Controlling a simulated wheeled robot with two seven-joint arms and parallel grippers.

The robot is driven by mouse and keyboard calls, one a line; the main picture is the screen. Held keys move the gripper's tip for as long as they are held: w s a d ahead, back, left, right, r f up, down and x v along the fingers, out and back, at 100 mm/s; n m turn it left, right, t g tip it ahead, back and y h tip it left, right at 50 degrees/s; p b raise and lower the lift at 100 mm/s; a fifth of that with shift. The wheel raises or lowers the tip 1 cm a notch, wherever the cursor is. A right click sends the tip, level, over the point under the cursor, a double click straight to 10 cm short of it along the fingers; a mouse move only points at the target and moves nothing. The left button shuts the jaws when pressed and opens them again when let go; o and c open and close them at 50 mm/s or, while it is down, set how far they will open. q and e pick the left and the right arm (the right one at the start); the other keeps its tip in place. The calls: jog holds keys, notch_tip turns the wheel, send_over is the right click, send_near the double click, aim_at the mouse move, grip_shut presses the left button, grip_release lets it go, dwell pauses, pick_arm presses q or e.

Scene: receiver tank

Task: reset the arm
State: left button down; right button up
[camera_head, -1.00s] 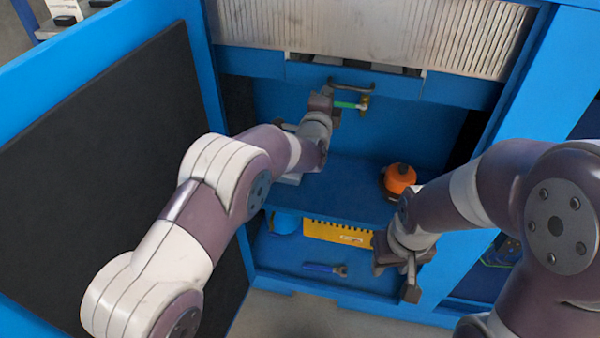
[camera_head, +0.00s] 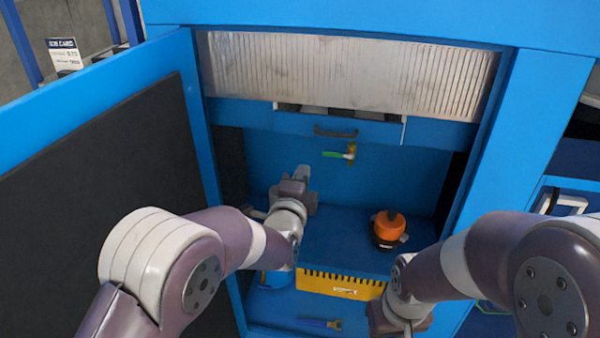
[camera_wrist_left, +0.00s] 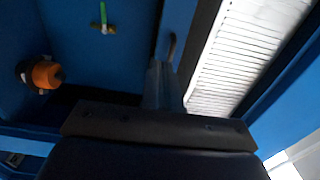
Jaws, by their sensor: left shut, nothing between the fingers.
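My left gripper (camera_head: 302,176) is shut and empty inside the blue cabinet, in front of its back wall. It is below and left of the valve with a green lever (camera_head: 338,154), apart from it. In the left wrist view its shut fingers (camera_wrist_left: 162,85) point toward the drawer handle, and the valve (camera_wrist_left: 103,20) shows at the top. My right gripper (camera_head: 400,324) is low at the right, partly hidden by its own wrist and cut by the lower picture area; its jaws cannot be made out.
An orange and black round object (camera_head: 388,228) stands on the blue shelf (camera_head: 345,250). A drawer with a dark handle (camera_head: 335,132) is above the valve. A yellow box (camera_head: 340,284) and a blue-handled tool (camera_head: 318,323) lie below. An open door (camera_head: 100,150) bounds the left.

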pick_arm(q)
jog(key=s+a+f+n+g+y, duration=0.1)
jog(key=s+a+f+n+g, duration=0.1)
jog(key=s+f+n+g, duration=0.4)
jog(key=s+a+f+n+g+y, duration=0.1)
jog(key=s+a+f+n+g, duration=0.25)
jog(key=f, duration=0.45)
jog(key=s+a+r+n+g+y+p, duration=0.1)
jog(key=s+a+n+g+y, duration=0.2)
jog(key=s+a+n+g, duration=0.3)
jog(key=s+a+n, duration=0.5)
jog(key=s+a, duration=0.6)
jog(key=s, duration=0.2)
jog(key=shift+a+r+n+p, duration=0.3)
jog(key=shift+a+n+p, duration=0.05)
jog(key=shift+a+p, duration=0.05)
jog(key=shift+g, duration=0.35)
